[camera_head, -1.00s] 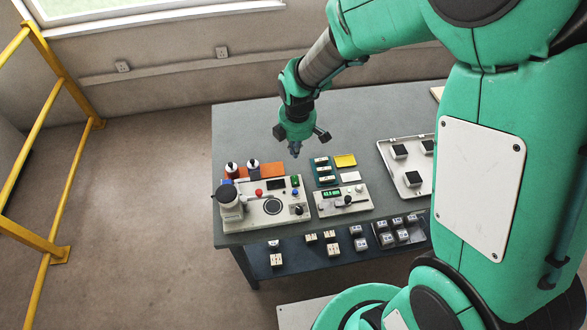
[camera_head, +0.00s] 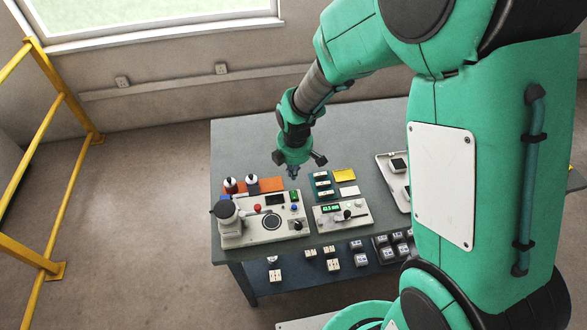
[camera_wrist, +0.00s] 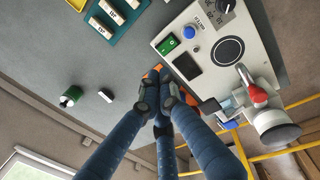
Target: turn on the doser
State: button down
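The doser, which I take to be the pale machine (camera_head: 262,235) at the front left of the bench, has a white dispenser column on its left. In the wrist view the pale panel (camera_wrist: 262,25) shows the green switch (camera_wrist: 168,45), a blue button (camera_wrist: 190,32), the blank dark screen (camera_wrist: 187,66) and a round plate. My gripper (camera_head: 292,173) hangs just behind the panel's back edge. Its fingertips (camera_wrist: 160,105) are together with nothing visible between them.
A second pale device (camera_head: 342,216) with a lit green display stands to the right. Yellow railing stands left.

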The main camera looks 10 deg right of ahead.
aim_at(293, 191)
jog(key=f, duration=0.3)
jog(key=w+f+b, duration=0.1)
jog(key=f, duration=0.5)
jog(key=shift+w+f, duration=0.15)
jog(key=shift+f, duration=0.1)
jog(key=shift+w+f+g+p, duration=0.2)
jog(key=shift+g+p, duration=0.2)
jog(key=shift+p, duration=0.25)
jog(key=shift+f, duration=0.2)
jog(key=shift+s, duration=0.1)
jog(key=shift+s+r, duration=0.35)
jog(key=shift+s, duration=0.3)
